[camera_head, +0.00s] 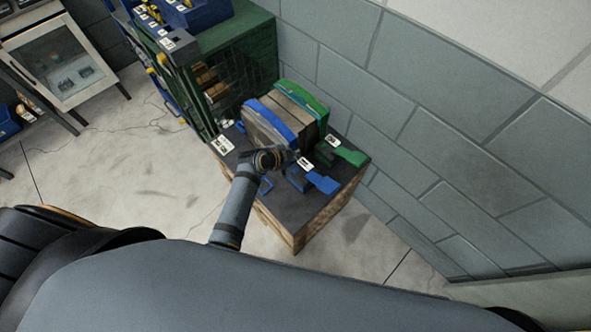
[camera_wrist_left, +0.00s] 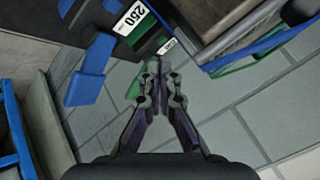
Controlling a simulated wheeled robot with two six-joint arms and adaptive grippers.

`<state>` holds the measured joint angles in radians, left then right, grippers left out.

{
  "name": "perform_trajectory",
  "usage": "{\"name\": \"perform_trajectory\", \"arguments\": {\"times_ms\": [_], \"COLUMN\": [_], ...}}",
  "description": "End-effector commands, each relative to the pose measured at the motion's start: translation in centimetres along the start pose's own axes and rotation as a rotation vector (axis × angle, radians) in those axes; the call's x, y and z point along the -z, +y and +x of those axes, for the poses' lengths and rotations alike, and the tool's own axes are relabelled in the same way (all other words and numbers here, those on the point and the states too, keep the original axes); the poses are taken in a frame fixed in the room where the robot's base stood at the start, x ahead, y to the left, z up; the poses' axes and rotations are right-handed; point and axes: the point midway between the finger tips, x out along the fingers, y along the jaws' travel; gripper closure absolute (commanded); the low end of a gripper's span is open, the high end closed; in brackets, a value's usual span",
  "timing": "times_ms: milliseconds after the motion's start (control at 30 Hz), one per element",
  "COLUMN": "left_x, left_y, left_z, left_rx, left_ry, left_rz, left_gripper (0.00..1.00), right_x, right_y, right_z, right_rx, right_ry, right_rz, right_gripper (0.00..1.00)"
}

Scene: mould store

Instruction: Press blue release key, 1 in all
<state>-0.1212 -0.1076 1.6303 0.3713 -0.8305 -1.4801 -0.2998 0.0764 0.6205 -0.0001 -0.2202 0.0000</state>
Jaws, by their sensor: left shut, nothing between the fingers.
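The blue release key (camera_head: 321,183) sticks out as a flat paddle at the front of the dark-topped wooden stand (camera_head: 240,160). In the left wrist view the blue key (camera_wrist_left: 90,72) lies left of my fingers, beside a white label reading 250. A green key (camera_head: 349,156) is to its right and behind; it shows partly behind my fingers in the wrist view (camera_wrist_left: 133,88). My left gripper (camera_wrist_left: 160,72) is shut and empty, apart from the blue key. In the head view the left gripper (camera_head: 284,160) is over the stand, its fingertips hard to make out. My right gripper is not in view.
A blue-edged block (camera_head: 270,122) and a green-edged block (camera_head: 305,100) stand upright behind the keys. A grey block wall (camera_head: 440,160) is close on the right. A green cabinet (camera_head: 240,60) stands behind the stand.

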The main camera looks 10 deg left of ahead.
Motion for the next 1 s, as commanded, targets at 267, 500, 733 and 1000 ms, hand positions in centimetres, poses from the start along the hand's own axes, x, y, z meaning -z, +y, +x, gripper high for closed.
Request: {"name": "perform_trajectory", "arguments": {"times_ms": [267,500,733,1000], "left_x": [-1.8,-3.6,-4.4,-4.3], "left_y": [1.8,3.6,4.4,4.3], "left_z": [2.4,4.8,6.0,5.9], "left_rx": [-0.001,-0.001,-0.001,-0.001], "left_ry": [-0.001,-0.002,-0.001,-0.001], "left_rz": [-0.001,-0.001,0.0,0.0], "left_gripper": [1.0,1.0,1.0,1.0], "right_x": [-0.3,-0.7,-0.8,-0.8], "right_y": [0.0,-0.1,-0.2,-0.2], "right_z": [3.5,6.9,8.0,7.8], "right_rx": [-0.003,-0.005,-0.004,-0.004], "right_ry": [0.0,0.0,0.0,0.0], "right_rz": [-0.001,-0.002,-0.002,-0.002], "right_gripper": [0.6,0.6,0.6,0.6]}}
